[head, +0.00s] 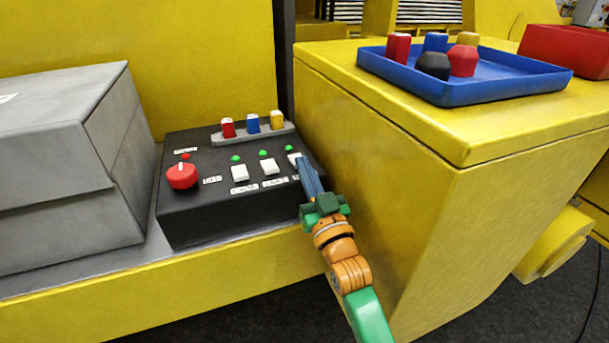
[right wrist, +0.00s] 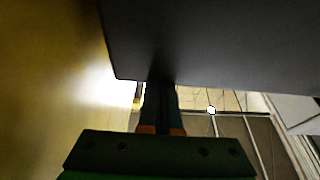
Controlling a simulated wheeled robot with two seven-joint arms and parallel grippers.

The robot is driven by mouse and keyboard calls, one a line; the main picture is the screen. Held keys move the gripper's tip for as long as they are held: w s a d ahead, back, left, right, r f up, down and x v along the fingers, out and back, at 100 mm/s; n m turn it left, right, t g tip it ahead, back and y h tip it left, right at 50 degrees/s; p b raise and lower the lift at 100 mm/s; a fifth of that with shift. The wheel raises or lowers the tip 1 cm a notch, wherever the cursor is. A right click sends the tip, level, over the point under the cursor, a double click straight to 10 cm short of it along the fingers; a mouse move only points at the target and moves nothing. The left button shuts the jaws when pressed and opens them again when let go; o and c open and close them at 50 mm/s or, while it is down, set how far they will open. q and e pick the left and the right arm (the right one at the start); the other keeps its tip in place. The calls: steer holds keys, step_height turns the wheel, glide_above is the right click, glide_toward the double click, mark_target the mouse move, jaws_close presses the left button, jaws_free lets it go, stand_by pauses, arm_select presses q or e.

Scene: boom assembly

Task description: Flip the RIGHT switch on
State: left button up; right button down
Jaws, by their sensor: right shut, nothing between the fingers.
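The black control box (head: 215,210) has three white switches in a row, each with a green light above it. The right switch (head: 294,157) is at the right end of the row, partly covered by my right gripper. My right gripper (head: 303,164) is shut and empty, its blue-grey fingertips at or just in front of that switch. I cannot tell whether they touch, or which way the switch is set. In the right wrist view the shut fingers (right wrist: 161,92) reach up to the dark box (right wrist: 225,40); the switch is hidden there. My left gripper is out of view.
The middle switch (head: 270,167) and left switch (head: 239,173) are close by, with a red knob (head: 182,177) further left. Red, blue and yellow pieces stand on a grey rack (head: 240,137) behind. A yellow block (head: 400,160) rises close on the right, bearing a blue tray (head: 480,95).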

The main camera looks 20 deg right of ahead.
steer(key=shift+s+f+p, duration=0.15)
steer(key=shift+f+p, duration=0.15)
steer(key=shift+f, duration=0.1)
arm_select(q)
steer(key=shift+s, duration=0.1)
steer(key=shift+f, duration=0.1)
arm_select(e)
steer(key=shift+a+f, duration=0.1)
steer(key=shift+f, duration=0.3)
stand_by(0.7)
steer(key=r+p, duration=0.4)
steer(key=r, duration=0.2)
steer(key=shift+w+p, duration=0.2)
steer(key=shift+p, duration=0.15)
arm_select(q)
steer(key=b, duration=0.2)
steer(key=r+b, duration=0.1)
steer(key=b, duration=0.1)
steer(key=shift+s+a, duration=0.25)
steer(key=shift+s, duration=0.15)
arm_select(e)
steer(key=v, duration=1)
steer(key=shift+s+r, duration=0.25)
steer(key=shift+s, duration=0.05)
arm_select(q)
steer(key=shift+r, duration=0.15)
